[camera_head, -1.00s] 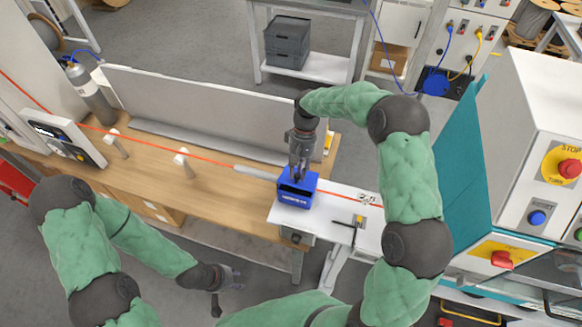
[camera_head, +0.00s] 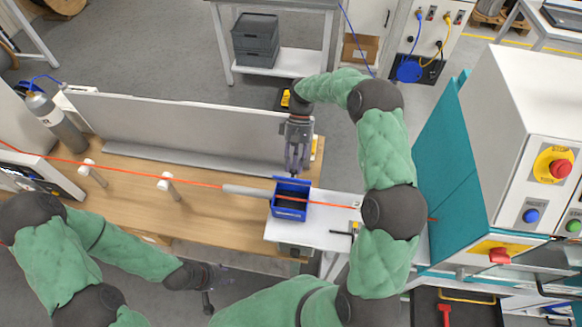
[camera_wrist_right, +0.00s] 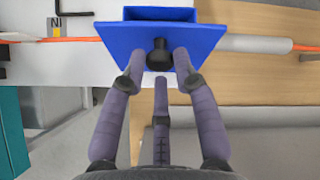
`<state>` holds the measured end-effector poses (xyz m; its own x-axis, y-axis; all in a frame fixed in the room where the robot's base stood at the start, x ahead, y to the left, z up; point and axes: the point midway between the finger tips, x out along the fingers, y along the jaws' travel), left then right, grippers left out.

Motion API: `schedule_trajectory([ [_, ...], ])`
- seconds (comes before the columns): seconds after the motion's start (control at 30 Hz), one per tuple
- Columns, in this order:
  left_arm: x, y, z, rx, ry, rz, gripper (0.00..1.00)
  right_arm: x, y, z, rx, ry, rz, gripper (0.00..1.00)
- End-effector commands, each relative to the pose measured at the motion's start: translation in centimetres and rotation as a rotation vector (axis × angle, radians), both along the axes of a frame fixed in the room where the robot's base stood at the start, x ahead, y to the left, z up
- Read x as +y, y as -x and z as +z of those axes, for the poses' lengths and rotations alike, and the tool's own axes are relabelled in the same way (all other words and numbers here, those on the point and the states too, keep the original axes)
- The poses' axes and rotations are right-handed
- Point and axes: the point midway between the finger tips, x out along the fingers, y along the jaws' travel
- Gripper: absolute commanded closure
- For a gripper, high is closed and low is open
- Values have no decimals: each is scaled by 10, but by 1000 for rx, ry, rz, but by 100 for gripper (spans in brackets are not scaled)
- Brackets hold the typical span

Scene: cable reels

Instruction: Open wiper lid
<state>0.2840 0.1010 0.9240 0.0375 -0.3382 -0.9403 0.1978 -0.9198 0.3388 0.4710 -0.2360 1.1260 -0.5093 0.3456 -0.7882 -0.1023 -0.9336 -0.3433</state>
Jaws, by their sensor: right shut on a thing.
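The blue wiper box (camera_head: 289,207) sits on the white table end. Its blue lid (camera_head: 292,184) is tilted up at the back edge, and the box's dark inside shows. In the right wrist view the lid (camera_wrist_right: 130,37) fills the top middle, with its black knob (camera_wrist_right: 160,58) between my fingers. My right gripper (camera_head: 293,172) is shut on the lid's knob; it also shows in the right wrist view (camera_wrist_right: 160,72). An orange cable (camera_head: 130,175) runs through the box. My left gripper (camera_head: 225,279) hangs low in front of the bench, away from the box; its fingers are unclear.
A grey sleeve (camera_head: 245,191) on the cable lies left of the box. White posts (camera_head: 166,184) stand on the wooden bench (camera_head: 205,212). A low grey panel (camera_head: 190,122) runs along the back. A teal and white machine (camera_head: 513,150) with buttons stands at the right.

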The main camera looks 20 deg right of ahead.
Motion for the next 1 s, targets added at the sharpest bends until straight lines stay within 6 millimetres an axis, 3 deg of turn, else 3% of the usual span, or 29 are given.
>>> schedule_trajectory([
  [0.03, 0, 0, -4, 0, 0, 0, 60, -4, -5, -11, -9, 9, -2, 100],
  [0.6, 0, 0, -21, 0, 0, 0, 60, -24, -34, -33, 1, 6, -1, 100],
  [1.0, 0, 0, -25, 0, 0, 0, 60, -28, -41, -36, 0, 4, 0, 100],
])
